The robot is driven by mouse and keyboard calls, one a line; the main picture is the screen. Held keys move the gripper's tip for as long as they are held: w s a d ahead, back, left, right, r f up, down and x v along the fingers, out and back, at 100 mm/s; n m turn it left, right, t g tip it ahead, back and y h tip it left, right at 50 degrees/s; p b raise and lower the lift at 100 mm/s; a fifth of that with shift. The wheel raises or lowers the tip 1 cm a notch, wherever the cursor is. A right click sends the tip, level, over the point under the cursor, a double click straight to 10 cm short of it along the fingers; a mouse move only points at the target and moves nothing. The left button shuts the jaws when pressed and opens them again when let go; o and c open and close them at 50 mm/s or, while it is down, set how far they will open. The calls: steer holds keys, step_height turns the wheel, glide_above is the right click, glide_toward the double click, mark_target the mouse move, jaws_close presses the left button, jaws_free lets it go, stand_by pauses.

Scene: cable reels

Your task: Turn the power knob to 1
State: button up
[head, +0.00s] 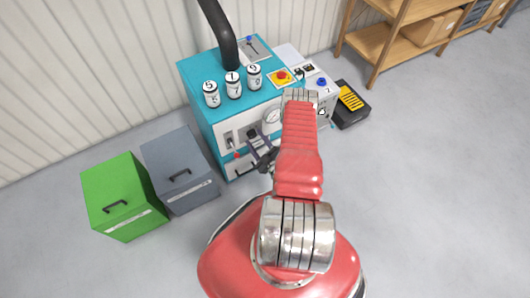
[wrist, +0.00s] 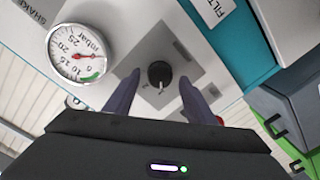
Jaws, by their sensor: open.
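The power knob, as I take it, is a small black round knob (wrist: 159,74) with a pale pointer mark, on a grey square plate (wrist: 190,72) of the machine's front panel. In the wrist view my gripper (wrist: 157,82) is open, with one dark finger on each side of the knob and a gap to it on both sides. In the head view my gripper (head: 262,157) is in front of the teal and white machine (head: 204,87), and my arm hides part of the panel.
A round pressure gauge (wrist: 80,54) sits beside the knob plate; it also shows in the head view (head: 271,116). Green (head: 122,199) and grey (head: 178,168) boxes stand at left.

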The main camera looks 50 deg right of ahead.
steer(key=v, duration=1.3)
steer(key=shift+f, duration=0.1)
stand_by(0.6)
